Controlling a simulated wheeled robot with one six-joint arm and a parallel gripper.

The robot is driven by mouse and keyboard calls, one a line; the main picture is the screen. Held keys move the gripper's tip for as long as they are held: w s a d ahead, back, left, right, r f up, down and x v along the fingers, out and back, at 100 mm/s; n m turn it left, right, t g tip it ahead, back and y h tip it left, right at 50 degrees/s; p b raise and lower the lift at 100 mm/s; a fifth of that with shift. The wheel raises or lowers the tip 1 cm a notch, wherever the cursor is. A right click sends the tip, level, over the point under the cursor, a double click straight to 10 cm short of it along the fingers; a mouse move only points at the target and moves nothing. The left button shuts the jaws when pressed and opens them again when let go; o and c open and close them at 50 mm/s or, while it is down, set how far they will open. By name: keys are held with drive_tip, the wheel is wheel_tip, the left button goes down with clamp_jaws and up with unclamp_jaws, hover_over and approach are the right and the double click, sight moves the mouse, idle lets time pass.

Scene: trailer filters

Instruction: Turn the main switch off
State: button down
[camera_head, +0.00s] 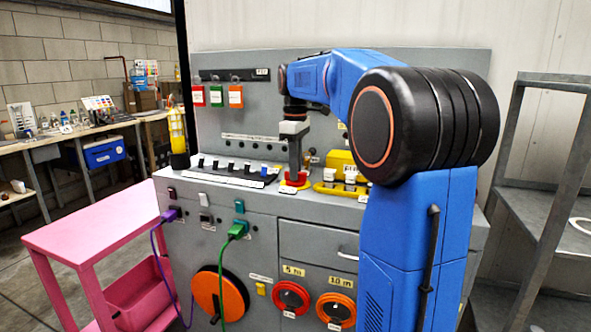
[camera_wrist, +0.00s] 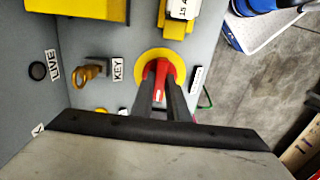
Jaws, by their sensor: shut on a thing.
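The main switch is a red handle on a round yellow plate (camera_wrist: 142,68), set in the grey panel; the red handle (camera_wrist: 161,73) shows between my fingers in the wrist view. In the head view, the red and yellow switch (camera_head: 294,180) sits on top of the grey cabinet, under my gripper (camera_head: 294,160). In the wrist view, my gripper (camera_wrist: 163,98) is shut on the red handle from both sides. The fingers hide part of the handle. The handle's exact turn angle is hard to read.
A brass key (camera_wrist: 88,74) beside a KEY label and a black LIVE button (camera_wrist: 38,71) are near the switch. A yellow box (camera_head: 342,163) stands right of it, and a row of small switches (camera_head: 232,170) left. A pink cart (camera_head: 95,225) stands at the left.

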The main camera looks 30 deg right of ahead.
idle(0.4)
drive_tip(key=c, duration=1.7)
unclamp_jaws()
drive_tip(key=shift+r, duration=0.1)
wheel_tip(320, 180, up, 17)
drive_tip(key=shift+r, duration=0.1)
drive_tip(key=s+a+f+m+t, duration=0.1)
drive_tip(key=s+a+f, duration=0.4)
drive_tip(key=s+f, duration=0.5)
drive_tip(key=s+a+f+m+t, duration=0.2)
drive_tip(key=s+a+f+m, duration=0.2)
drive_tip(key=s+f, duration=0.6)
drive_tip(key=s+a+f+m+t, duration=0.1)
drive_tip(key=s+a+f, duration=0.6)
drive_tip(key=f, duration=0.9)
drive_tip(key=shift+s+f+m+t, duration=0.2)
drive_tip(key=shift+s+m, duration=0.2)
drive_tip(key=shift+s, duration=0.5)
drive_tip(key=shift+s+f+m+t, duration=0.15)
drive_tip(key=shift+s+m, duration=0.25)
drive_tip(key=shift+s, duration=0.45)
